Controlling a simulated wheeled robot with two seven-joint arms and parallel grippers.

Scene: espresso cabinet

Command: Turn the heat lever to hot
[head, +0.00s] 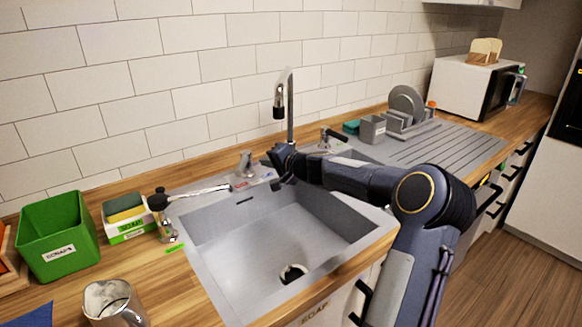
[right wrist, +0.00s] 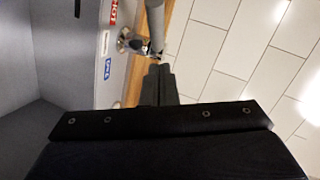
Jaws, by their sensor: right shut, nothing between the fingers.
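The silver heat lever (head: 244,163) stands on the sink's back ledge in the head view, beside a red label (head: 240,185) and a blue label (head: 268,175). In the right wrist view the red label (right wrist: 118,12) reads HOT, and the blue label (right wrist: 105,66) is below it. A metal fitting (right wrist: 130,42) shows beside them. My right gripper (head: 280,178) is shut and empty, just right of the lever near the blue label. Its dark fingers (right wrist: 158,85) also show in the right wrist view. I cannot tell whether they touch the lever. My left gripper is not in view.
The tall faucet (head: 290,105) rises behind my right gripper. A second tap (head: 330,135) stands to its right. A green bin (head: 60,235) and metal cup (head: 112,305) stand left.

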